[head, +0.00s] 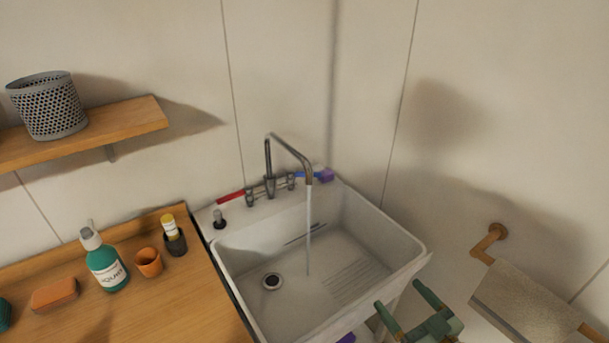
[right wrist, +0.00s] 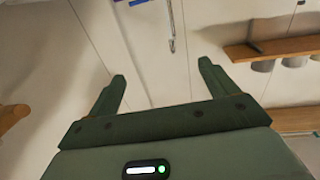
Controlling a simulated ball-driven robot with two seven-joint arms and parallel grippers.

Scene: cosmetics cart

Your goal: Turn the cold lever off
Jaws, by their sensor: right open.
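The cold lever (head: 307,175) is a thin blue handle on the right side of the tap. It points right along the sink's back ledge, with its tip close to a small purple block. The red lever (head: 231,195) points left. The metal tap (head: 268,160) has a tall bent spout, and a stream of water (head: 308,235) runs from it into the basin. My right gripper (head: 398,294) is open and empty at the sink's front right corner, well away from the cold lever. It also shows in the right wrist view (right wrist: 162,70). My left gripper is not in view.
The white sink (head: 420,248) stands in the corner. A wooden counter (head: 205,300) on the left holds a green bottle (head: 107,262), an orange cup (head: 149,262) and a soap bar (head: 54,294). A towel (head: 530,300) hangs on a wall rail at right. A purple block (head: 326,174) sits on the ledge.

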